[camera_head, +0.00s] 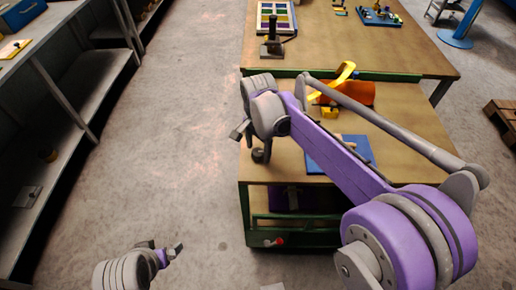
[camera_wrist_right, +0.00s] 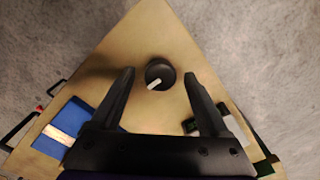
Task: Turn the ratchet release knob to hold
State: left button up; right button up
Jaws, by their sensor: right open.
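The ratchet release knob (camera_wrist_right: 160,73) is round and black with a white pointer bar toward its lower left in the right wrist view. It stands on the wooden top of a green-framed cart (camera_wrist_right: 150,30). My right gripper (camera_head: 252,138) is open above the cart top. In the wrist view its two black fingers stand either side of the knob, with gaps on both sides; I cannot tell how far above it they are. In the head view, a dark round shape under the gripper looks like the knob. My left gripper (camera_head: 162,249) is open and empty over the floor.
A blue board (camera_head: 358,153) lies on the cart, partly behind my right arm. An orange and yellow tool (camera_head: 352,92) lies farther back. A larger wooden table (camera_head: 345,45) with trays stands behind. Grey shelves (camera_head: 85,75) line the left. The floor between is clear.

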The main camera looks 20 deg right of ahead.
grip_shut()
dwell(0.5)
jog(key=shift+n, duration=0.3)
jog(key=n, duration=0.3)
jog(key=shift+n, duration=0.3)
jog(key=n, duration=0.4)
jog(key=shift+n, duration=0.3)
jog(key=n, duration=0.4)
jog(key=shift+n+p, duration=0.3)
jog(key=shift+n, duration=2.2)
